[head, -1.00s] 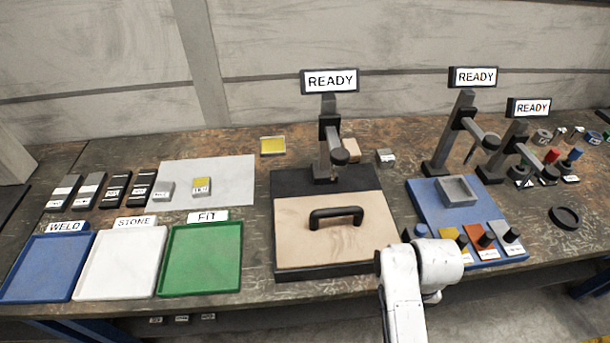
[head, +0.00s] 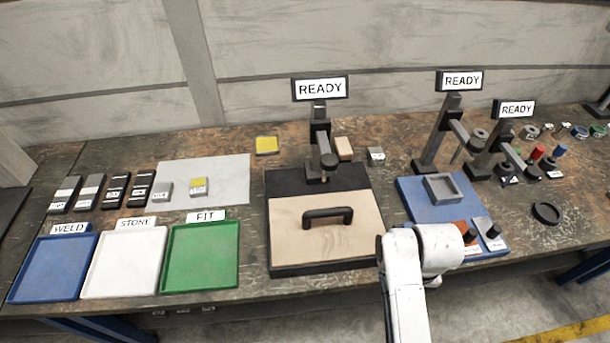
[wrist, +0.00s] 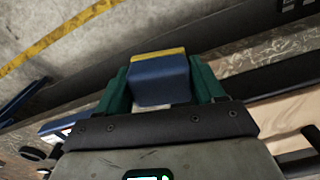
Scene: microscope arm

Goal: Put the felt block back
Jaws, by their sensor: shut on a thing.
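My gripper (wrist: 160,62) has green fingers, shut on a blue block with a yellow edge (wrist: 162,82), which I take to be the felt block. It sits between both fingers in the wrist view, held clear of the bench with the floor behind it. Its material is hard to tell. In the head view my white arm reaches up in front of the bench, and the gripper and held block do not show there.
A board with a black handle (head: 328,216) lies mid-bench, a microscope arm (head: 321,145) behind it. Blue (head: 55,268), white (head: 124,264) and green (head: 201,258) trays stand left. A blue mat (head: 424,203) bears a grey tray (head: 443,188) and knobbed blocks. A beige block (head: 344,149) lies behind.

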